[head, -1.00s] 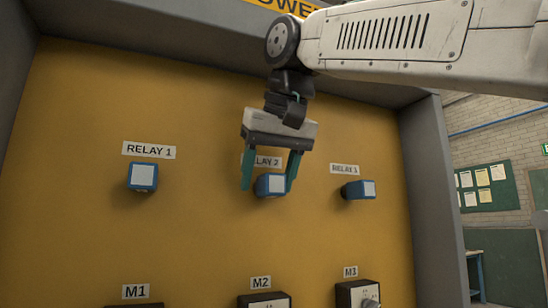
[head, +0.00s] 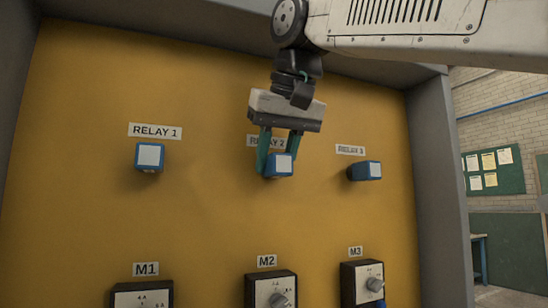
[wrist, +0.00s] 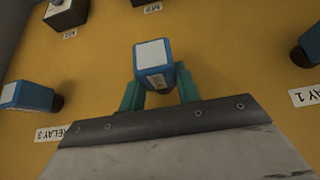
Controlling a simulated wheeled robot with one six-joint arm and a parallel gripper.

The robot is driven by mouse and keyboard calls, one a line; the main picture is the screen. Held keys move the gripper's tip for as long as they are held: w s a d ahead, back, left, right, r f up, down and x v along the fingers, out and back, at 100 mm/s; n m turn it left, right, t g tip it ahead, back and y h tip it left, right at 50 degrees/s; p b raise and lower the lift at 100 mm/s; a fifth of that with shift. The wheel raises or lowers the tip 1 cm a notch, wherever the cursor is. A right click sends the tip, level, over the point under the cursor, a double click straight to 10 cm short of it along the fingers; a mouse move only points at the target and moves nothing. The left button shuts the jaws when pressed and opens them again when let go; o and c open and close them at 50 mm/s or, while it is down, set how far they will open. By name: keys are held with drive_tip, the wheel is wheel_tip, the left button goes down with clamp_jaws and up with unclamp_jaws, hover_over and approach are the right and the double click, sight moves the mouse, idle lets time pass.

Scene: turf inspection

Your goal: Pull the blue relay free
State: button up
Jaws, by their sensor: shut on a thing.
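Three blue relays with pale front faces stand in a row on the yellow panel (head: 210,215). The middle relay (head: 281,166), below the partly covered RELAY 2 label (head: 257,141), is between the teal fingers of my gripper (head: 277,158). My gripper is shut on its sides from above. In the wrist view the middle relay (wrist: 152,56) shows upside down between both fingers (wrist: 160,92). Its back end is hidden, so I cannot tell whether it is still seated. The RELAY 1 relay (head: 150,157) and RELAY 3 relay (head: 367,171) are untouched.
Black dial boxes M1 (head: 141,296), M2 (head: 260,290) and M3 (head: 358,285) sit on the panel below the relays. A grey frame wall (head: 440,185) bounds the panel at right. The yellow face between relays and dials is clear.

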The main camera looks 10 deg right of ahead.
drive_tip(key=shift+s+d, duration=0.15)
drive_tip(key=shift+s, duration=0.4)
drive_tip(key=shift+s+d, duration=0.15)
drive_tip(key=shift+s, duration=0.4)
drive_tip(key=shift+s, duration=0.15)
drive_tip(key=shift+s+d, duration=0.25)
drive_tip(key=shift+s, duration=0.5)
drive_tip(key=shift+s+d, duration=0.2)
drive_tip(key=shift+s, duration=0.6)
drive_tip(key=shift+s+d, duration=0.25)
drive_tip(key=shift+s, duration=0.5)
